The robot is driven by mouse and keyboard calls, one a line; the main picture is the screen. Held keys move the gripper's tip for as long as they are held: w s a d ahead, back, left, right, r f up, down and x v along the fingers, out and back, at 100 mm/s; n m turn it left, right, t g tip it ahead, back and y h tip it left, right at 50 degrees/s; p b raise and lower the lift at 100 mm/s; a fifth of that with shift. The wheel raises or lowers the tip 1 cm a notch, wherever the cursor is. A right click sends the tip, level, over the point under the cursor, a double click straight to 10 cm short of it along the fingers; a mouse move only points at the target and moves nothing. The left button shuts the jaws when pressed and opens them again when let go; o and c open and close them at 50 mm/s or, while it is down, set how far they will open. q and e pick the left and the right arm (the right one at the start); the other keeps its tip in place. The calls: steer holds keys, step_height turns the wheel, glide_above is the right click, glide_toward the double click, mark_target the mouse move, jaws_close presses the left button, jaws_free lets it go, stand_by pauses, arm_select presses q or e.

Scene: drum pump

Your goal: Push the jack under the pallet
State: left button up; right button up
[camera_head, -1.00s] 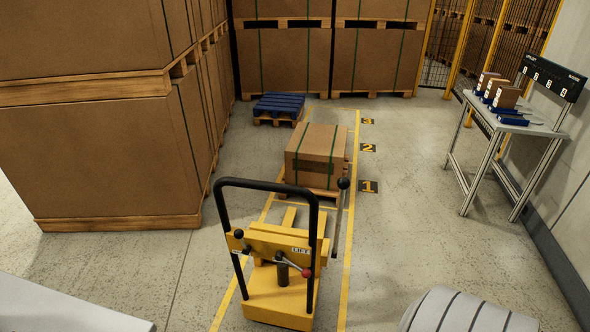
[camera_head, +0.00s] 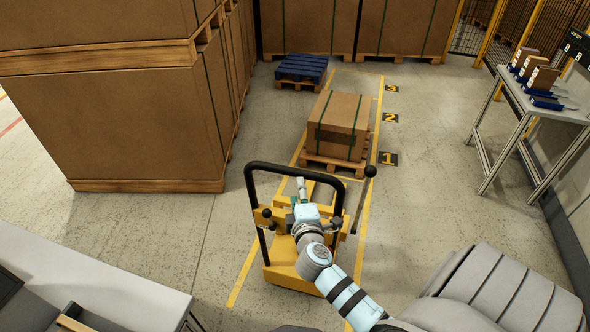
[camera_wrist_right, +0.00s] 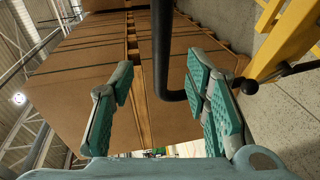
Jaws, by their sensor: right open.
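The yellow jack (camera_head: 285,277) with a black loop handle (camera_head: 253,200) stands in front of a wooden pallet (camera_head: 318,160), which bears a strapped cardboard box (camera_head: 340,123). The jack's forks point toward the pallet; my arm partly hides them, and how far they reach is unclear. My right gripper (camera_head: 301,187) is over the jack, inside the handle's outline in the head view. In the right wrist view, my right gripper (camera_wrist_right: 160,95) is open, with the black handle bar (camera_wrist_right: 164,50) between its fingers; contact cannot be told. My left gripper is not in view.
Stacked boxes (camera_head: 130,120) stand at the left. A table (camera_head: 545,110) stands at the right. Floor right of the lane is clear.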

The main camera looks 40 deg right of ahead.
mark_target(296, 176)
steer(key=b+x, duration=0.1)
steer(key=x, duration=1)
steer(key=shift+w+f+b, duration=0.1)
steer(key=shift+f+b, duration=0.1)
steer(key=shift+b, duration=0.15)
jaws_close()
